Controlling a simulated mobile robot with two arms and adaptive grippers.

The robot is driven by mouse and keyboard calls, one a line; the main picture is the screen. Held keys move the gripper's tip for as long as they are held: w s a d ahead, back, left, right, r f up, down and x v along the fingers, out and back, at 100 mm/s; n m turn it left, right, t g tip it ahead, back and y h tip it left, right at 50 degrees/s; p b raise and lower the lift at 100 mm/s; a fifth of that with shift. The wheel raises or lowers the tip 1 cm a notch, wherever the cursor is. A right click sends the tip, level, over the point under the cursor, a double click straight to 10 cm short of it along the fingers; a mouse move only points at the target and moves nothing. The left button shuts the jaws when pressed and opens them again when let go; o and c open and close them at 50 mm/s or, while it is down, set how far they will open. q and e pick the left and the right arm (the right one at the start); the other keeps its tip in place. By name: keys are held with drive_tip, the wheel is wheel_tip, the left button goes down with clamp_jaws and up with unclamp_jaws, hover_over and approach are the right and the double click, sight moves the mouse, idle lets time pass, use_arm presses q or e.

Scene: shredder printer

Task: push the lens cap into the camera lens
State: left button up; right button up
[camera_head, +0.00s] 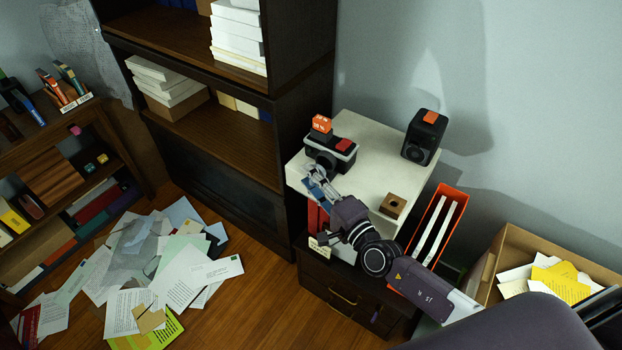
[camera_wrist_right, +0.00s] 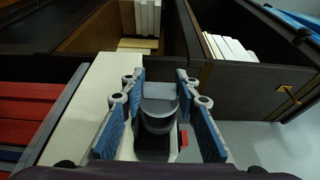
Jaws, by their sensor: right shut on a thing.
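The camera (camera_head: 343,147), dark with a pale band and an orange block on top, stands on the white tabletop. Its lens side faces my right gripper (camera_head: 318,180), whose fingers are close in front of it. In the right wrist view, the right gripper (camera_wrist_right: 160,92) has its blue-padded fingers on both sides of a grey rounded piece, which looks like the lens cap (camera_wrist_right: 160,106). A dark body with a red mark lies behind and below it. I cannot tell whether the cap touches the lens. My left gripper is out of view.
A black box-shaped device (camera_head: 424,138) with an orange top and a small brown block (camera_head: 393,206) stand on the white tabletop (camera_head: 378,143). An orange file holder (camera_head: 440,225) is right of my arm. A dark bookcase (camera_head: 230,150) stands left, with papers on the floor.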

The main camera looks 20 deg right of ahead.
drive_tip(key=shift+w+d+b, duration=0.6)
drive_tip(key=shift+w+d, duration=0.15)
drive_tip(key=shift+d, duration=0.15)
idle(0.5)
drive_tip(key=shift+s, duration=0.1)
drive_tip(key=shift+s+a+f+p, duration=0.1)
drive_tip(key=shift+s+a+p, duration=0.25)
drive_tip(key=shift+a+p, duration=0.1)
drive_tip(key=shift+a, duration=0.1)
idle(0.4)
idle(0.5)
drive_tip(key=shift+w+d+b, duration=0.35)
drive_tip(key=shift+w+d, duration=0.05)
drive_tip(key=shift+d, duration=0.1)
idle(0.9)
drive_tip(key=o, duration=1.1)
drive_tip(key=shift+d, duration=0.1)
